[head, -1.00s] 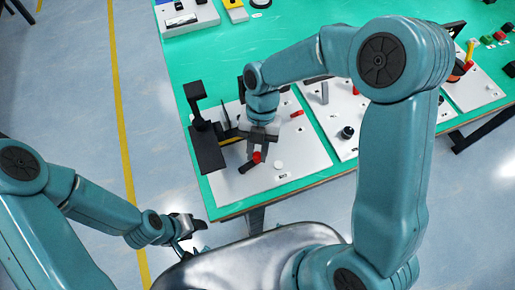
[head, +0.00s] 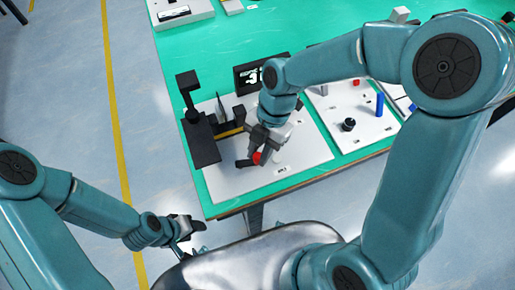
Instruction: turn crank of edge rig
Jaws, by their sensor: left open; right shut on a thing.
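The edge rig is a white board (head: 222,182) at the table's near left corner, with a black block (head: 203,148), a yellow strip (head: 230,132) and a black upright post on it. Its crank has a short black arm (head: 242,163) and a red knob (head: 257,158), near the front of the board. My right gripper (head: 262,150) reaches down from above and is shut at the red knob, partly hiding it. My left gripper (head: 193,229) is open and empty, low beside the table's near left corner, away from the rig.
A dark screen with white marks (head: 250,77) stands behind the rig. A second white board (head: 345,112) to the right carries a black knob (head: 348,125) and a blue post (head: 379,105). Green table surface (head: 220,50) is clear farther back.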

